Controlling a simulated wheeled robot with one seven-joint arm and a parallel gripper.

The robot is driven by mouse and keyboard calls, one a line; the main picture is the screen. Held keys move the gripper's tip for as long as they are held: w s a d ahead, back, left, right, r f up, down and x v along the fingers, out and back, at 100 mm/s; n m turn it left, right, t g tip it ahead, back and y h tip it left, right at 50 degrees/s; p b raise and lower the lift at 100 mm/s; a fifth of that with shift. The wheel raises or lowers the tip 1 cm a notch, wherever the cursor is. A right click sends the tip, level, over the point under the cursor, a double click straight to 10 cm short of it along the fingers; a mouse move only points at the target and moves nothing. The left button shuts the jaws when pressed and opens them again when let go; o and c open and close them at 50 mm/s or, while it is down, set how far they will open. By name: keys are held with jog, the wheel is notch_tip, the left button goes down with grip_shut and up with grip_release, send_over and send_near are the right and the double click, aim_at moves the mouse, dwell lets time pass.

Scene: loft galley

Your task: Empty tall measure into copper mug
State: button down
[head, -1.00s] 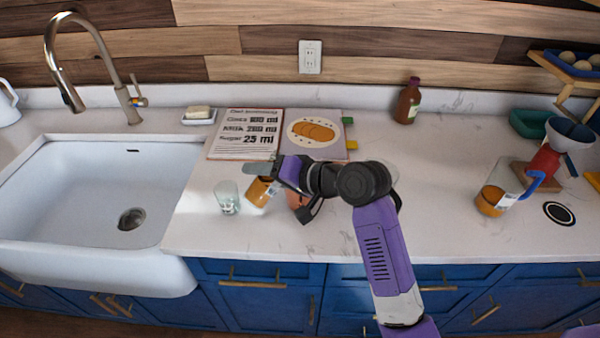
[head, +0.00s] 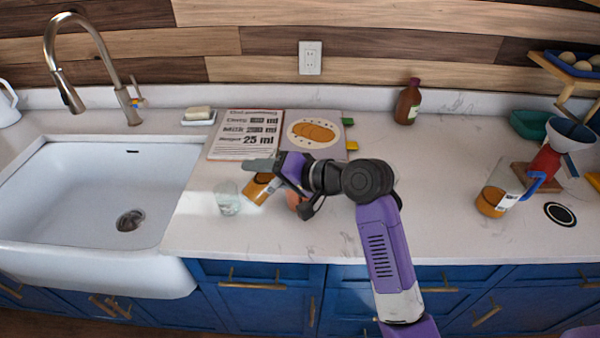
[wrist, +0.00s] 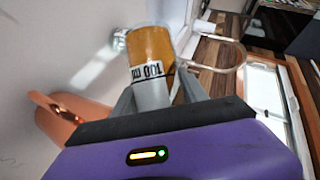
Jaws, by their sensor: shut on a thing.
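My gripper (head: 276,174) is shut on the tall measure (head: 258,188), a clear vessel with amber contents, held tilted above the counter. In the wrist view the measure (wrist: 150,50) sits between the fingers, with a "100 m" label showing. The copper mug (head: 294,198) is partly hidden behind my gripper and arm in the head view. In the wrist view the mug (wrist: 62,118) shows at the lower left, beside the gripper and apart from the measure. I cannot see into the mug.
A small clear glass (head: 228,198) stands left of the measure, near the sink (head: 85,195). A jug with amber contents (head: 492,200) stands at right by a red-and-white funnel stand (head: 548,160). Counter between is clear.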

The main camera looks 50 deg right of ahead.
jog(key=shift+r, duration=0.1)
jog(key=shift+f+m+t+y+b, duration=0.3)
jog(key=shift+m+y+b, duration=0.3)
jog(key=shift+b, duration=0.4)
dwell(0.8)
jog(key=shift+d+r+m+y+p, duration=0.3)
jog(key=shift+d+r+m+p, duration=0.35)
jog(key=shift+m+p, duration=0.1)
dwell(1.2)
jog(key=shift+s+d+r+m+t+y+p, duration=0.1)
jog(key=shift+d+r+m+t+y+p, duration=0.2)
jog(key=shift+r+m+t+y+p, duration=0.55)
dwell(2.1)
